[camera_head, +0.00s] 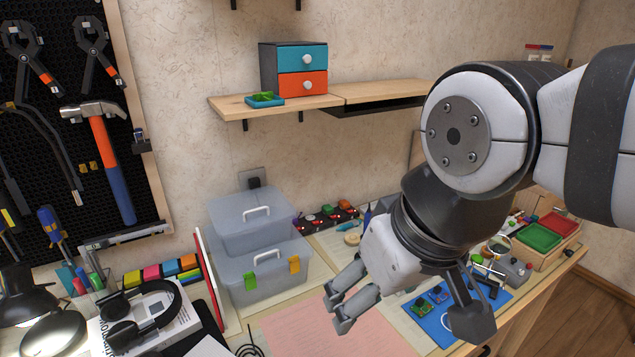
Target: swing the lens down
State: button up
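A small round lens (498,245) with a thin rim shows on the right side of the workbench, just right of my wrist. It appears to belong to a small metal stand with arms and clips (488,270); its joint is too small to make out. My gripper (405,320) hangs in front of the bench, to the left of and nearer than the lens. Its fingers are spread wide with nothing between them. The gripper and arm hide part of the bench around the stand.
A blue mat (437,326) with small circuit boards lies below the stand. Red (558,226) and green (540,238) trays sit to its right. Clear boxes (262,275) stand left, near a pink sheet (320,330). A shelf (370,94) is above. Headphones (150,325) lie front left.

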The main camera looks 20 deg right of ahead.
aim_at(500, 245)
jog(key=l, duration=0.6)
jog(key=i+l+z, duration=0.15)
jog(key=l, duration=1.05)
jog(key=i+z, duration=0.05)
